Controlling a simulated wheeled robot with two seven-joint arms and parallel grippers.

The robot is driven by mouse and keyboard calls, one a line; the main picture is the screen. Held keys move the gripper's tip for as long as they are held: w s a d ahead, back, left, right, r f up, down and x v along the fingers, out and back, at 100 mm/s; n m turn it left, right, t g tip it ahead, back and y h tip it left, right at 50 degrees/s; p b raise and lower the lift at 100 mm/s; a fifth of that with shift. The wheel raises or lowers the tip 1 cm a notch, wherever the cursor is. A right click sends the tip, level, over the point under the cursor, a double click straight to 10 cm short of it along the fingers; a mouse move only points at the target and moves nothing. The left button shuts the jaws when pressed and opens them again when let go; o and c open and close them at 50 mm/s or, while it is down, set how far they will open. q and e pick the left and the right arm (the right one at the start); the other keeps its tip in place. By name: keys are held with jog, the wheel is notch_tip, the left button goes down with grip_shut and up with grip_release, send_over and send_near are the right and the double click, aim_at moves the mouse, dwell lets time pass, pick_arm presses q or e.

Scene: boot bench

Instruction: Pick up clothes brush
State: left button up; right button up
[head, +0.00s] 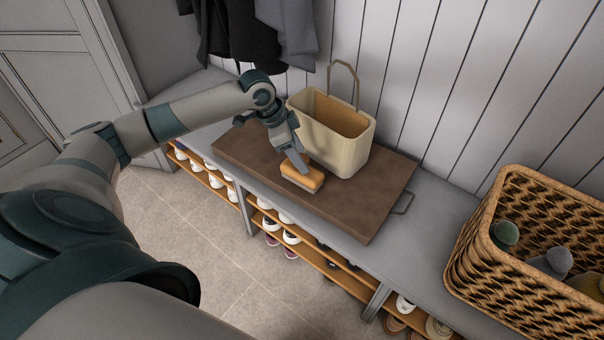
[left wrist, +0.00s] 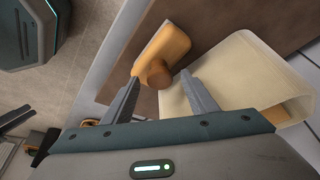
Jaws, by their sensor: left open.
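The clothes brush (head: 303,178) has an orange-brown wooden back and pale bristles. It lies on the brown board (head: 380,215) on the bench, just in front of the cream basket. In the left wrist view the brush (left wrist: 166,44) shows a round knob (left wrist: 156,74) between and slightly beyond my fingertips. My left gripper (head: 298,166) points down at the brush from above, and in the left wrist view its fingers (left wrist: 160,80) are spread apart. Whether a finger touches the brush I cannot tell.
The cream basket (head: 352,155) with an upright handle stands right behind the brush, close to my left gripper. A wicker basket (head: 480,262) holding bottle-like items is at the right. Dark coats (head: 250,35) hang above. Shoes fill the shelves below.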

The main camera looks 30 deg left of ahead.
pick_arm(q)
jog(key=shift+x, duration=1.1)
pick_arm(e)
jog(key=shift+a+r, duration=0.15)
jog(key=shift+a, duration=0.25)
pick_arm(q)
grip_shut()
jog(key=shift+r, duration=0.1)
